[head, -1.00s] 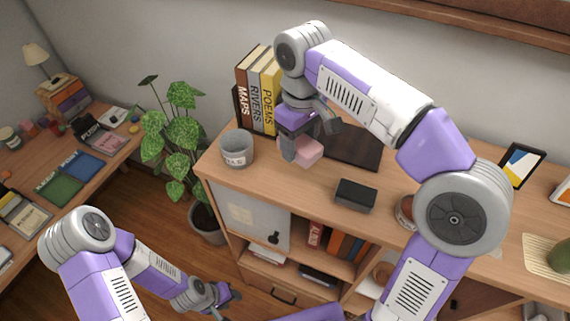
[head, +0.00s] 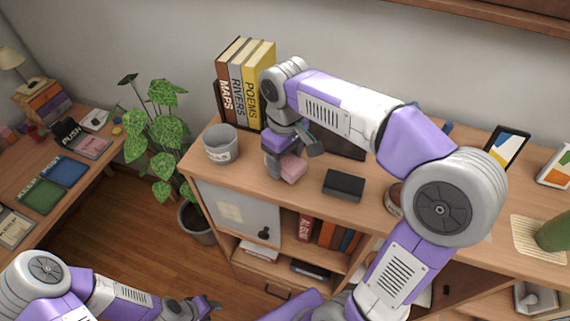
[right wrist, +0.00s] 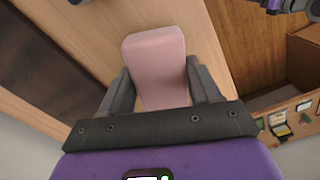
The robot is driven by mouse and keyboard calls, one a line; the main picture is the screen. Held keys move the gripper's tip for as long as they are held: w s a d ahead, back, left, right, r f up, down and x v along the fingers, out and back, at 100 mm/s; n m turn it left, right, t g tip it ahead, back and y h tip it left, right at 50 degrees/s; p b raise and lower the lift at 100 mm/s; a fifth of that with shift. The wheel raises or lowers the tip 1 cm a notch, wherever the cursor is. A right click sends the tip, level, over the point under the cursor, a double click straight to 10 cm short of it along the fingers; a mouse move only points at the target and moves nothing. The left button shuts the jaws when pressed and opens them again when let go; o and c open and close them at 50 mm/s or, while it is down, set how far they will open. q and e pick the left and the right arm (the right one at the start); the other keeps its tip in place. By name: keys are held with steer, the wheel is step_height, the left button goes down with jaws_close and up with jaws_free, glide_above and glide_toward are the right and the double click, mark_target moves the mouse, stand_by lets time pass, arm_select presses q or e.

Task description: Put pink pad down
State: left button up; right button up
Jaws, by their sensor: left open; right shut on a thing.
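The pink pad (head: 293,169) is a small soft-pink block held over the wooden cabinet top, between the grey cup and the black box. My right gripper (head: 284,167) is shut on it from above. In the right wrist view the pink pad (right wrist: 154,55) sits between the two dark fingers of the right gripper (right wrist: 158,80) and sticks out beyond them. Whether its lower end touches the wood, I cannot tell. My left gripper (head: 203,306) is open and empty, low over the floor in front of the cabinet.
On the cabinet top (head: 250,180), a grey cup (head: 220,146) stands left of the pad and a black box (head: 343,185) right. Tall books (head: 240,85) and a dark flat panel (head: 340,143) are behind. A leafy plant (head: 153,135) stands left. Bare wood surrounds the pad.

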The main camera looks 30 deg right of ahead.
mark_target(285, 158)
steer(key=shift+f, duration=0.9)
steer(key=shift+f, duration=0.1)
steer(key=o, duration=0.9)
steer(key=shift+f, duration=0.1)
steer(key=shift+o, duration=0.2)
step_height(285, 158, up, 11)
steer(key=shift+r+p, duration=0.1)
steer(key=shift+p, duration=1.15)
steer(key=shift+r, duration=0.65)
